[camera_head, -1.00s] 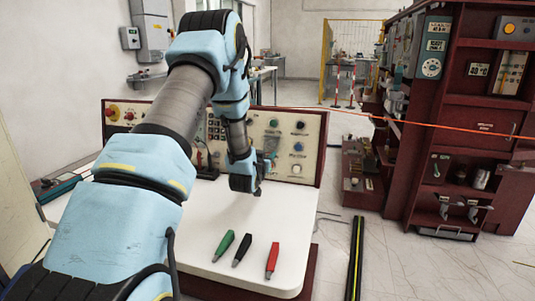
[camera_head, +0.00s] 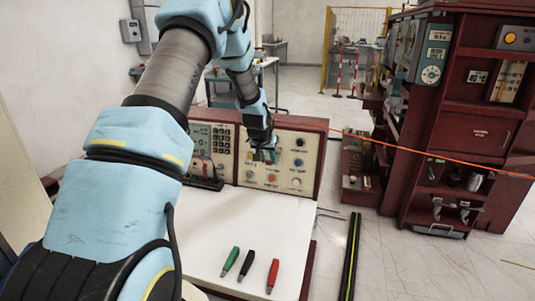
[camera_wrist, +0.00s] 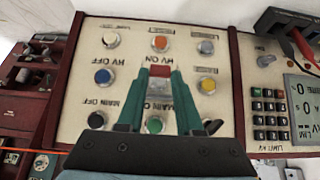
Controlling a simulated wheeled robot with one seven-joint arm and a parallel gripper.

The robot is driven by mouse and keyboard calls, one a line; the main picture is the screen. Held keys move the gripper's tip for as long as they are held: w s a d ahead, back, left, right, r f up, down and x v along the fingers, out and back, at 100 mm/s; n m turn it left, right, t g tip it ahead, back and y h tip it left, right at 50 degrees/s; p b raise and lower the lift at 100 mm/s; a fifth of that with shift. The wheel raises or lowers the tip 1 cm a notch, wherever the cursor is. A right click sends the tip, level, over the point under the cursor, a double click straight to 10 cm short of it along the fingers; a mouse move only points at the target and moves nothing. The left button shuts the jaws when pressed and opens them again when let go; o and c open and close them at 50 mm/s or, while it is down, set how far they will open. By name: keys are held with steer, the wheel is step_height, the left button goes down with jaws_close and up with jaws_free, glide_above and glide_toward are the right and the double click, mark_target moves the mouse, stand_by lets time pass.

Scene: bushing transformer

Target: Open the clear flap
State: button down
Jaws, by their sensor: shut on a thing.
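My gripper (camera_head: 268,156) is at the face of the control panel (camera_head: 246,168) in the head view. In the wrist view its two teal fingers (camera_wrist: 161,72) reach to the panel's middle, near the "HV ON" label. The picture there is upside down. The fingers are shut on the clear flap (camera_wrist: 159,84), a pale see-through patch between them. A green button (camera_wrist: 154,125) shows between the fingers, nearer the wrist. The flap's hinge and exact angle cannot be made out.
Other buttons, blue (camera_wrist: 103,76), orange (camera_wrist: 160,43) and yellow (camera_wrist: 208,86), surround the fingers. A keypad and display (camera_wrist: 290,110) are at the right in the wrist view. Green, black and red (camera_head: 273,275) plugs lie on the white tabletop (camera_head: 190,240), which is otherwise mostly clear.

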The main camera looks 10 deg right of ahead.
mark_target(269, 162)
steer(key=shift+w+d+r+g+y+p, duration=0.25)
steer(key=shift+r+g+y+p, duration=0.4)
steer(key=shift+g+p, duration=0.35)
steer(key=shift+w+d+r+g+y+p, duration=0.1)
steer(key=shift+w+r+g+y+p, duration=0.35)
steer(key=shift+r+g+p, duration=0.5)
steer(key=shift+s+f, duration=0.1)
steer(key=shift+f, duration=0.1)
steer(key=c, duration=0.6)
jaws_free()
steer(key=shift+g, duration=0.25)
steer(key=shift+o, duration=0.2)
step_height(269, 162, up, 11)
steer(key=s+b, duration=0.1)
steer(key=b, duration=0.3)
steer(key=shift+a+f, duration=0.15)
steer(key=shift+a, duration=0.1)
